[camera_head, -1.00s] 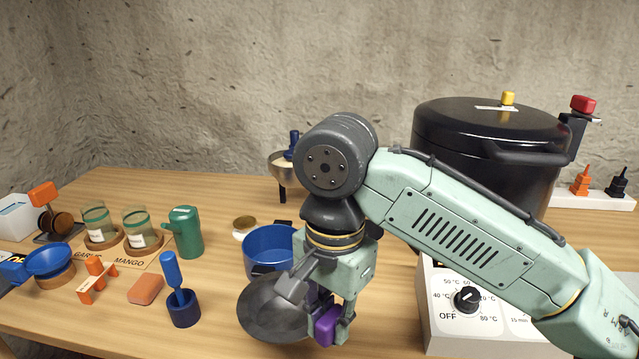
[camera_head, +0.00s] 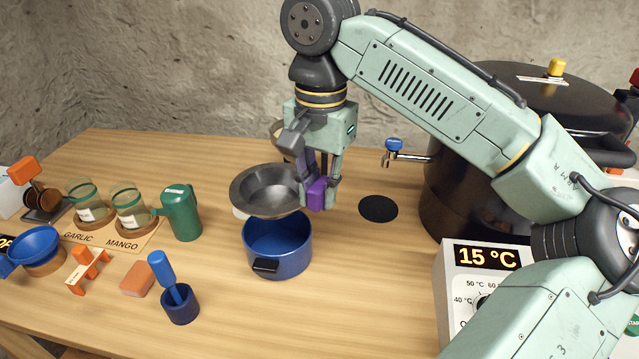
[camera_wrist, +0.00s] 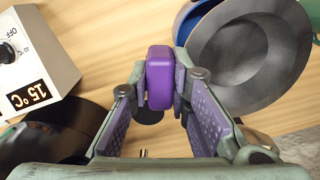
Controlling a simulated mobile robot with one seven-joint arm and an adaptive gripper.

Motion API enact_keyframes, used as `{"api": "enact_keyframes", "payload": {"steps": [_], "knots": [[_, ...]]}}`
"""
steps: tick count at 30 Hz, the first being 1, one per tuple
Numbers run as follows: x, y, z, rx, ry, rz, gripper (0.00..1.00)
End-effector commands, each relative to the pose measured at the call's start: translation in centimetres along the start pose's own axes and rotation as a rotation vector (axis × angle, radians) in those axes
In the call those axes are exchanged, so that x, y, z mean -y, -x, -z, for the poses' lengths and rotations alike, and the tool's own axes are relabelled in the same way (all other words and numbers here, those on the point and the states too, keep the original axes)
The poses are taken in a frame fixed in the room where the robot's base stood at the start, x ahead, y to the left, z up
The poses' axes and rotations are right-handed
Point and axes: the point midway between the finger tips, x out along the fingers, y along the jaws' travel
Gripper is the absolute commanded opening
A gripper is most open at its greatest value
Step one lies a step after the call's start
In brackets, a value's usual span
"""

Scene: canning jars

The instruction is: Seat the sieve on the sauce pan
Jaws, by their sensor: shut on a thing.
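The sieve (camera_head: 265,190) is a dark grey metal bowl with a wide rim and a purple handle block (camera_head: 317,194). My gripper (camera_head: 318,183) is shut on the purple handle and holds the sieve in the air. The sauce pan (camera_head: 279,247) is blue with a black handle and stands on the table. In the head view the sieve appears above and slightly behind the pan, its lower edge overlapping the pan's back rim. In the wrist view the sieve (camera_wrist: 250,55) is at the upper right, with a bit of blue pan (camera_wrist: 190,14) behind it.
A large black pot (camera_head: 470,150) with a tap and a control box (camera_head: 470,285) reading 15 °C stand at the right. A green jug (camera_head: 181,213), two jars, an orange sponge (camera_head: 137,279) and a blue brush holder (camera_head: 180,305) are left of the pan. The front middle table is clear.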

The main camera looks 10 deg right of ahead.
Motion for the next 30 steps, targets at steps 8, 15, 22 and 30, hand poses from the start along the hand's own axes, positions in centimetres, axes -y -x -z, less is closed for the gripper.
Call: {"api": "enact_keyframes", "payload": {"steps": [8, 15, 22, 30], "knots": [[0.0, -2.2, -0.1, 0.001, 0.0, 0.006, 0.0], [0.0, -4.5, -0.1, 0.001, 0.001, 0.006, 0.0], [-0.1, -5.7, -0.1, 0.001, 0.001, 0.005, 0.0], [-0.1, -6.0, -0.1, 0.0, 0.0, 0.005, 0.0]]}}
